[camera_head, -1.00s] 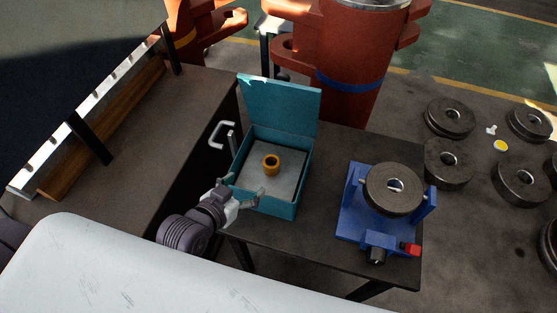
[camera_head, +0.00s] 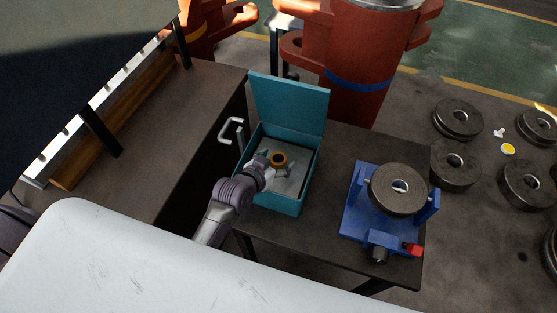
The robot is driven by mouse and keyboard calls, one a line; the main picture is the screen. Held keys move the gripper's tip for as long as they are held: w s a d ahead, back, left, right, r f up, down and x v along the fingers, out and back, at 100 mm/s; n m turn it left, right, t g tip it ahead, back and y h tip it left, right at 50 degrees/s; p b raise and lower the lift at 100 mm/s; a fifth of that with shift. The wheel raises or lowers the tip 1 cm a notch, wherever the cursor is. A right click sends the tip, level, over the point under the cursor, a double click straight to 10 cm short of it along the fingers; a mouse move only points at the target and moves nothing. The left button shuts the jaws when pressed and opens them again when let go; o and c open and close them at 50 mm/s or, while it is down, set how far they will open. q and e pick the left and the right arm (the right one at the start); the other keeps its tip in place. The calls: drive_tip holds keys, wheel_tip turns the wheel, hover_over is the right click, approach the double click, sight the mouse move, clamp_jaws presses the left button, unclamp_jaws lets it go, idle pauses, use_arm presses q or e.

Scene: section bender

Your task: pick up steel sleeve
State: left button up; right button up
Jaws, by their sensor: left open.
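The sleeve (camera_head: 279,158) is a small orange-brown ring with a dark hole. It sits in the open teal box (camera_head: 281,203), on the pale box floor. My left gripper (camera_head: 278,167) is open and reaches into the box from the lower left. Its fingers are spread at the near side of the sleeve, one to the left and one to the right. I cannot tell whether they touch it. The sleeve's lower edge is partly hidden by the gripper. My right gripper is not in view.
The box's raised lid (camera_head: 289,104) stands at its back. A blue fixture (camera_head: 354,222) with a dark steel ring (camera_head: 398,188) stands right of the box on the dark table (camera_head: 318,243). A red machine column (camera_head: 363,60) rises behind. Several dark rings lie at the right.

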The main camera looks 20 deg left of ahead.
use_arm(q)
drive_tip(key=shift+c, duration=0.2)
clamp_jaws()
idle(0.3)
